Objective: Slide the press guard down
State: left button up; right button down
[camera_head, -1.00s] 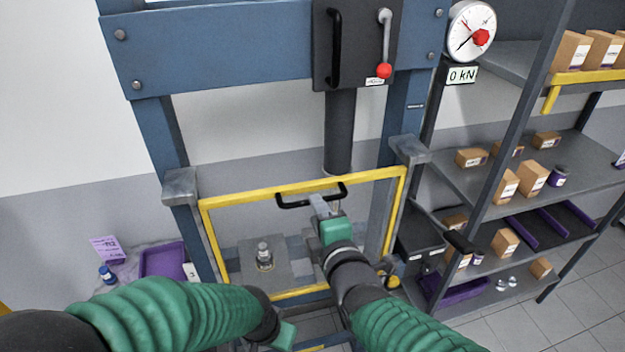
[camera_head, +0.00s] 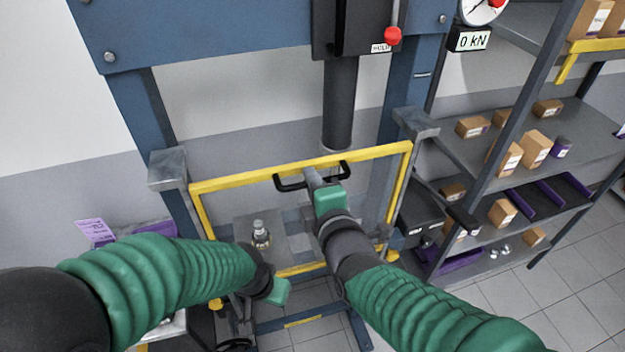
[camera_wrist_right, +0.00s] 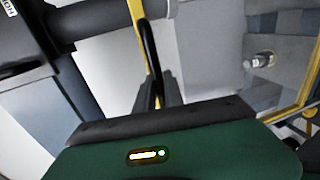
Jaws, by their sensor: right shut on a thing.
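The press guard is a clear panel in a yellow frame (camera_head: 235,181), standing across the front of the blue press. A black bar handle (camera_head: 284,184) sits on its top bar and also shows in the right wrist view (camera_wrist_right: 149,50). My right gripper (camera_head: 311,177) is shut on this handle, its dark fingers closed around the bar in the wrist view (camera_wrist_right: 156,96). Behind the panel, a small metal part (camera_head: 261,236) stands on the press bed, below the dark ram (camera_head: 340,110). My left gripper (camera_head: 278,292) is low, in front of the guard's bottom bar; its fingers are not clear.
Grey brackets flank the guard on the left post (camera_head: 168,169) and right post (camera_head: 416,123). A lever with a red knob (camera_head: 392,36) hangs above. A force display (camera_head: 471,39) reads 0 kN. Shelves with boxes (camera_head: 537,149) stand on the right.

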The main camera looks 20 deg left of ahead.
jog(key=shift+a, duration=0.2)
jog(key=shift+w+d, duration=0.25)
jog(key=shift+d, duration=0.1)
jog(key=shift+s, duration=0.1)
jog(key=shift+d, duration=0.1)
dwell(0.5)
